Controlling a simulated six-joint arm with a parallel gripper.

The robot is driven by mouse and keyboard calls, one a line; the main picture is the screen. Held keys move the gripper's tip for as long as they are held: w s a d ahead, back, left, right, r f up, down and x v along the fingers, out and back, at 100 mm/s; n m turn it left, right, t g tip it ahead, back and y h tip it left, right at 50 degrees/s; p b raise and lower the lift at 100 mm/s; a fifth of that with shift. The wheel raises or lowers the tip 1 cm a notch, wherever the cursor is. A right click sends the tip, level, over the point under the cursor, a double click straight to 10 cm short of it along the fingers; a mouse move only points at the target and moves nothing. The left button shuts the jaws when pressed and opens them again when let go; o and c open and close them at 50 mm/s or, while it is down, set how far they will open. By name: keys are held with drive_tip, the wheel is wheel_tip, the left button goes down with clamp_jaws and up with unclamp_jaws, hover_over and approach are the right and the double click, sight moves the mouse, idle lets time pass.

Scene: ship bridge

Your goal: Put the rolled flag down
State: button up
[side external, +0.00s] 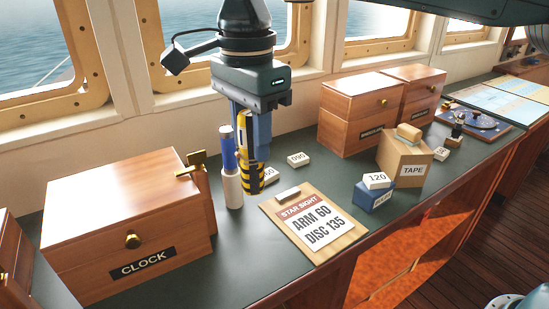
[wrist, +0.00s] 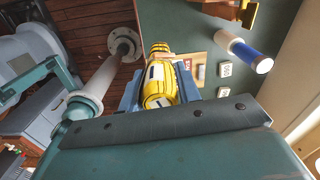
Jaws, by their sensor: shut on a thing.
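The rolled flag (side external: 244,150) is a yellow roll with black bands and diagonal black stripes at its lower end. My gripper (side external: 252,138) points down and is shut on it, holding it upright. Its lower end is at or just above the dark green desk (side external: 265,262); I cannot tell whether it touches. In the wrist view the flag (wrist: 160,88) lies between the blue fingers of my gripper (wrist: 160,76). A blue and white roll (side external: 230,172) stands upright just left of the flag, and shows at the upper right in the wrist view (wrist: 243,50).
A clipboard (side external: 345,247) lies in front of the flag. Small white number blocks (side external: 298,159) lie behind it. The wooden CLOCK box (side external: 120,215) with a brass-fitted post is to the left. A blue box (side external: 373,200) and TAPE carton (side external: 401,158) stand right. Bare desk lies left of the clipboard.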

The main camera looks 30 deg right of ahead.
drive_tip(key=shift+s+a, duration=0.65)
drive_tip(key=shift+s, duration=0.05)
drive_tip(key=shift+f, duration=0.1)
wheel_tip(320, 180, down, 16)
drive_tip(key=shift+r, duration=0.2)
drive_tip(key=shift+f, duration=2.15)
drive_tip(key=shift+f, duration=0.15)
drive_tip(key=o, duration=1)
